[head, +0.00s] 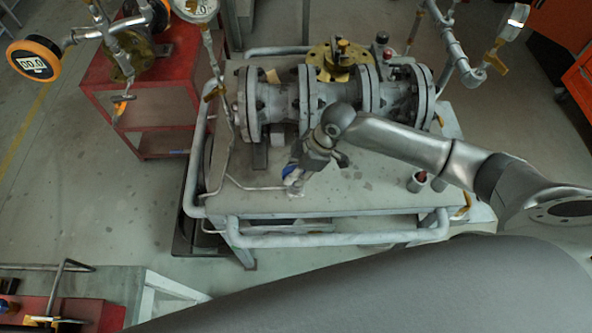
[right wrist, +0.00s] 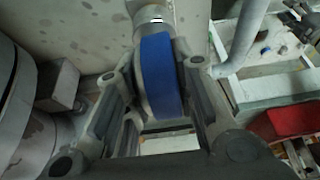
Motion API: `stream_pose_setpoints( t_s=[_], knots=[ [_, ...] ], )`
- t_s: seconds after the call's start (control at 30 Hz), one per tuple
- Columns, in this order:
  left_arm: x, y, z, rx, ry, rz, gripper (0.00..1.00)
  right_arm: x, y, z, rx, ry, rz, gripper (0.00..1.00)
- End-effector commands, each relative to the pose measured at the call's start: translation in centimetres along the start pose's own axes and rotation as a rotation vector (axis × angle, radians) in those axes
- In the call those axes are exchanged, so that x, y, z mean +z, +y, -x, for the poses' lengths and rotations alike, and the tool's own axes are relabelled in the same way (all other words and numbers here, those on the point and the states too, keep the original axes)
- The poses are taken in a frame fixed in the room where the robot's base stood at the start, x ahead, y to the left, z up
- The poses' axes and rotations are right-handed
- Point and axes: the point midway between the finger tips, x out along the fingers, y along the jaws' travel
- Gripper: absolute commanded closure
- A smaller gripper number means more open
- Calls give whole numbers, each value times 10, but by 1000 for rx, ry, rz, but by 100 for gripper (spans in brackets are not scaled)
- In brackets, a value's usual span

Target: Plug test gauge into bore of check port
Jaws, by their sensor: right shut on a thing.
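The test gauge (right wrist: 158,78), a round body with a blue band, is between the fingers of my right gripper (right wrist: 160,62) in the right wrist view. Its silver stem (right wrist: 152,14) points to the top of that view. The gauge face is hidden. I cannot make out the check port or its bore for certain, nor whether the stem touches anything. My left gripper is not in view.
A large flanged gate valve (head: 275,104) lies across the grey table (head: 350,190). Small cup-like fittings (head: 417,182) stand at the right. Pipes with gauges, one orange-rimmed (head: 33,62), rise at the left. A red cart (head: 165,92) stands behind left. A tube rail edges the table.

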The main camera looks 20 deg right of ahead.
Motion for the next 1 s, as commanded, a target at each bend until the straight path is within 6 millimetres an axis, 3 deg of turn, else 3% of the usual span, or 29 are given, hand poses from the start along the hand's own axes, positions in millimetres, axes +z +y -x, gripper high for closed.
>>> stream_pose_setpoints(
  t_s=[0.87, 0.9, 1.0],
  knots=[
    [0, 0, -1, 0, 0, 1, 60, 2, 0, -8, 1, 2, 0, 100],
    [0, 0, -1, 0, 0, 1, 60, 2, 0, -8, 1, 2, 0, 70],
    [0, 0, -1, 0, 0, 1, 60, 3, 0, -8, 1, 2, 0, 57]
  ],
)
